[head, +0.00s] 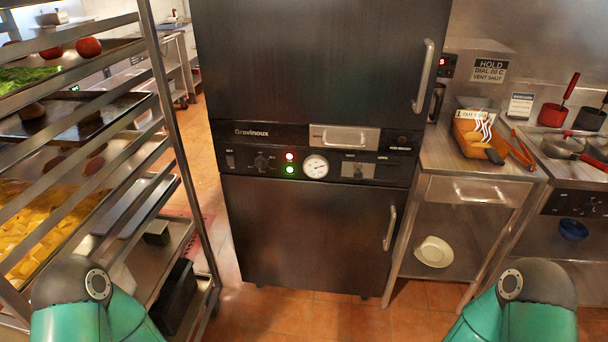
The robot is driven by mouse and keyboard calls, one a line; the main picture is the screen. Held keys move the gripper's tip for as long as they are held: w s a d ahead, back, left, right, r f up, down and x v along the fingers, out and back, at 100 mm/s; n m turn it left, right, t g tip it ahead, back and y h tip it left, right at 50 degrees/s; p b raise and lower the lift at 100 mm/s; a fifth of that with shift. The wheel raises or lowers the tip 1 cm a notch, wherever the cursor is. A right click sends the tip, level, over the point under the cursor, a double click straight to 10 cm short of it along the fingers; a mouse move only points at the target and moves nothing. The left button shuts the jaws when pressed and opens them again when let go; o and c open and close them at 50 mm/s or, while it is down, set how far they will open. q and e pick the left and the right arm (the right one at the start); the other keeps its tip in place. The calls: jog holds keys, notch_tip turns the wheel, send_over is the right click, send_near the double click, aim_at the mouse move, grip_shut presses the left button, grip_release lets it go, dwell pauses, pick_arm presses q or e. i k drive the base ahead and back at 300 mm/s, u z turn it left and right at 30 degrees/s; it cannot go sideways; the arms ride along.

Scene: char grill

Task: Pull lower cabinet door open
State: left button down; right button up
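The lower cabinet door (300,235) is a dark panel on the tall holding cabinet ahead, below the control strip. It looks shut. Its silver vertical handle (390,228) is on the right side. The upper door (310,62) above looks shut too, with its own handle (424,76). Only green and dark-grey parts of my two arms show, at the bottom left and bottom right corners. Neither of my grippers is in view, and nothing touches the lower handle.
A rack (160,80) with food trays stands close on the left. A steel counter (450,160) with a drawer and an open shelf stands right beside the cabinet. A white bowl (434,251) sits on that shelf. Tiled floor (330,318) shows clear before the cabinet.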

aim_at(307, 234)
jog(key=u, duration=0.15)
jog(key=i, duration=0.95)
jog(key=z, duration=0.1)
